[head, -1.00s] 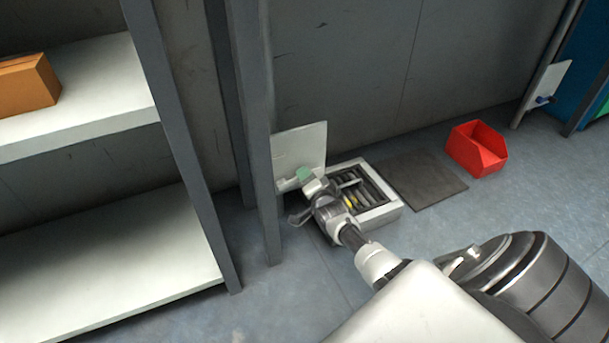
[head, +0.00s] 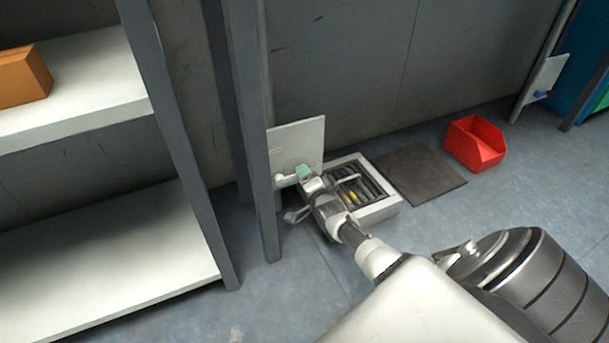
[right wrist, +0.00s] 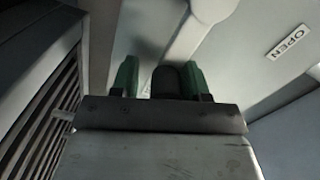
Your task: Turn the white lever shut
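The white lever (right wrist: 190,32) is on a pale upright panel (head: 311,135) beside the post. In the right wrist view it slants down from the top, and a dark end piece (right wrist: 168,82) lies between my green fingertips. In the head view a small white part of the lever (head: 280,179) shows at the panel's lower left. My right gripper (head: 304,172) is at the panel's lower edge; it also shows in the right wrist view (right wrist: 161,80). Its fingers are apart. A gap shows left of the dark piece; the right finger looks close to or touching it. My left gripper is out of view.
A label reading OPEN (right wrist: 289,42) is on the panel. A white slatted box (head: 378,211) stands right of my gripper. A grey post (head: 262,200) and shelf (head: 110,265) are left. A dark mat (head: 420,180) and red bin (head: 474,146) lie right.

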